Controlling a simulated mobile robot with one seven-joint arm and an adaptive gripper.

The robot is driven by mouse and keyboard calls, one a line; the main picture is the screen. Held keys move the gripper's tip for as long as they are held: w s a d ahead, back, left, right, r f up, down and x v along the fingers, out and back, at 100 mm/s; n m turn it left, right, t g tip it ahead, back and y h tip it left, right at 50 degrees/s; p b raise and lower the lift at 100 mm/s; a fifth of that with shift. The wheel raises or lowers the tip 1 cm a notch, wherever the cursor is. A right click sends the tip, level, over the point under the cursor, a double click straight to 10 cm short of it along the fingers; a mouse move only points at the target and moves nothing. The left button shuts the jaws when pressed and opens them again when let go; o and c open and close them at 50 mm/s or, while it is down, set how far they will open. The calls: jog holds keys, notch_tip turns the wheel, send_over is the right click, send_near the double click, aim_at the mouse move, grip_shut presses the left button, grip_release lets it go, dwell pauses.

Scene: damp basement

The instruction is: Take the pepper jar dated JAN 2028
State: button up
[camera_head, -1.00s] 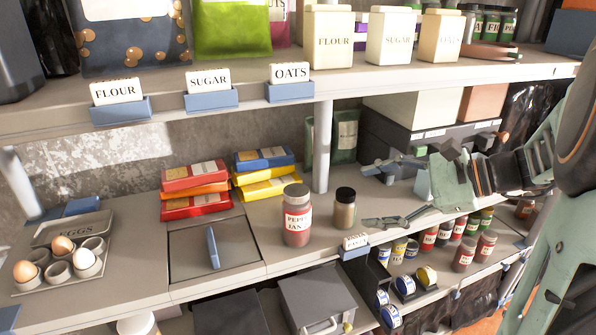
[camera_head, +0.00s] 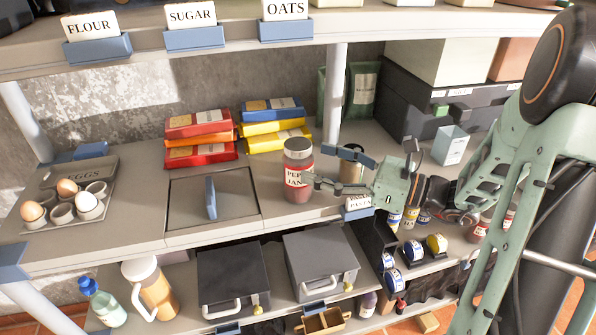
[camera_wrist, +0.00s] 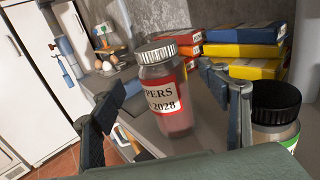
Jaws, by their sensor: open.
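The pepper jar (camera_head: 298,172) stands upright on the middle shelf, with a grey lid, red contents and a label partly reading "PEP... JAN". In the wrist view the same jar (camera_wrist: 164,95) shows "PERS" and "2028" on its label. My gripper (camera_head: 340,171) is open at the jar's right side. In the wrist view its two fingers stand left and right of the jar, with the jar beyond and between them; I cannot tell whether either touches it.
A black-lidded jar (camera_head: 350,165) stands close to the right, partly behind my gripper; it also shows in the wrist view (camera_wrist: 275,112). Red and yellow packets (camera_head: 270,125) lie behind. An egg tray (camera_head: 67,205) is at left. The upper shelf (camera_head: 200,55) overhangs the back.

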aim_at(298, 157)
jog(key=x, duration=0.5)
jog(key=shift+w+a+f, duration=0.15)
jog(key=shift+a, duration=0.1)
jog(key=c, duration=1.8)
